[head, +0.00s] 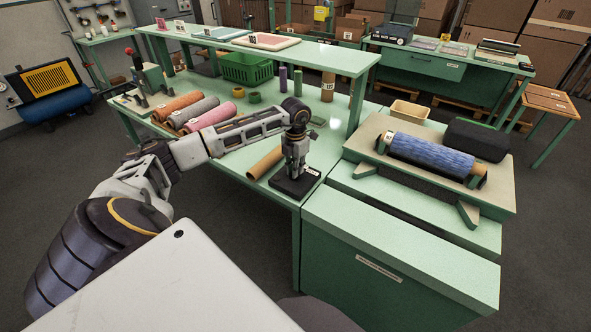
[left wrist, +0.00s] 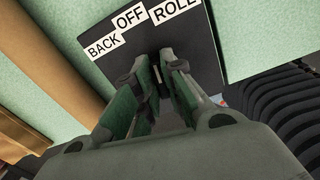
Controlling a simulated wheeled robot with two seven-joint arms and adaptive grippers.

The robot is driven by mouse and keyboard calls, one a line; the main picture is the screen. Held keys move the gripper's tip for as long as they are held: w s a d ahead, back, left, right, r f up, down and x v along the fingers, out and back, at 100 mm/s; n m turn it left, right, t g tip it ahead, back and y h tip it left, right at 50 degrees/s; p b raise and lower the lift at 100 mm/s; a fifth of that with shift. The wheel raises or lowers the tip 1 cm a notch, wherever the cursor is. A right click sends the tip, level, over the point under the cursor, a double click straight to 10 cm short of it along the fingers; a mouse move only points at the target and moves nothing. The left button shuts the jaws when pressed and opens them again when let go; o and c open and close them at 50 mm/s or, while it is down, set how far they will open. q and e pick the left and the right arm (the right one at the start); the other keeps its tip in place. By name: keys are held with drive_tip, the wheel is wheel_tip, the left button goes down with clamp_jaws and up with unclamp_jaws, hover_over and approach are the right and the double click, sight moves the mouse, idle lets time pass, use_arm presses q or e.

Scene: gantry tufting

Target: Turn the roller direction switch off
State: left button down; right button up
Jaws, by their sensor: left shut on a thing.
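The roller direction switch is a flat black box (head: 290,188) near the front right corner of the green workbench. In the left wrist view, the switch box (left wrist: 201,50) carries white labels reading BACK, OFF and ROLL. My left gripper (head: 294,172) points down over the box. In the left wrist view, the left gripper (left wrist: 156,74) is shut on the switch's small dark lever, below the OFF and ROLL labels. The fingers hide most of the lever, so I cannot tell which label it points to. My right gripper is not in view.
A brown cardboard tube (head: 265,162) lies just left of the box. Rolled orange, grey and pink material (head: 212,115) lies farther left. A raised shelf (head: 325,57) spans the back of the bench. A blue roll (head: 430,153) sits on a stand to the right.

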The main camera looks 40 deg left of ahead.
use_arm(q)
drive_tip(key=shift+n, duration=0.7)
drive_tip(key=shift+a, duration=0.1)
drive_tip(key=c, duration=1.5)
unclamp_jaws()
wheel_tip(320, 180, up, 12)
